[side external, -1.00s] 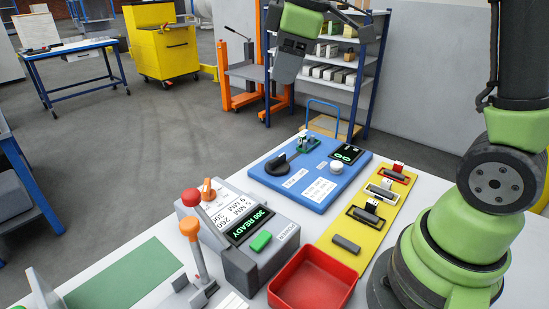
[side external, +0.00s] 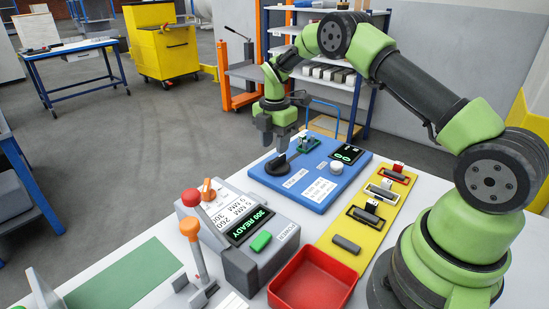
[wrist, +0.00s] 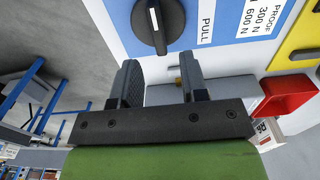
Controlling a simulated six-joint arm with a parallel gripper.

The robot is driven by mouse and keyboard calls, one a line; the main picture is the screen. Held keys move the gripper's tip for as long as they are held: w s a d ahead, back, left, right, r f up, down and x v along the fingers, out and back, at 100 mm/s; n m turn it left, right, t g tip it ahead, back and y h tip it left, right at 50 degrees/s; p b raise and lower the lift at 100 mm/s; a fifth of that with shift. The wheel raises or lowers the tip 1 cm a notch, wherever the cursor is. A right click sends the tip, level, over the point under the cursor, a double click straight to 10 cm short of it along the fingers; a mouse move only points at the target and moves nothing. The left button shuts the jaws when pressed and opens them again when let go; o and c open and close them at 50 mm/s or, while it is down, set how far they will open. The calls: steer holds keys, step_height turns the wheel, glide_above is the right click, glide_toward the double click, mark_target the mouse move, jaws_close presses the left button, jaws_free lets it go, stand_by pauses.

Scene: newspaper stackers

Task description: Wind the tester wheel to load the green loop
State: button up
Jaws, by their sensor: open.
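The blue tester board (side external: 318,192) lies on the white table. Its black tester wheel (side external: 279,166) sits at the board's left end; the wrist view shows the wheel (wrist: 158,22) as a dark knob with a white mark line, beside the word PULL. A small green piece (side external: 308,143), perhaps the green loop, stands behind the wheel; its shape is too small to tell. The tester's display (side external: 349,153) reads 00. My gripper (side external: 277,146) points down just above the wheel, and its fingers (wrist: 160,75) are apart with nothing between them in the wrist view.
A white round knob (side external: 337,168) sits on the board's right. A yellow board (side external: 340,229) with slots and small parts lies beside it.

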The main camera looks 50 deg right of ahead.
mark_target(274, 160)
step_height(274, 160, down, 5)
stand_by(0.3)
steer(key=shift+c, duration=0.2)
jaws_close()
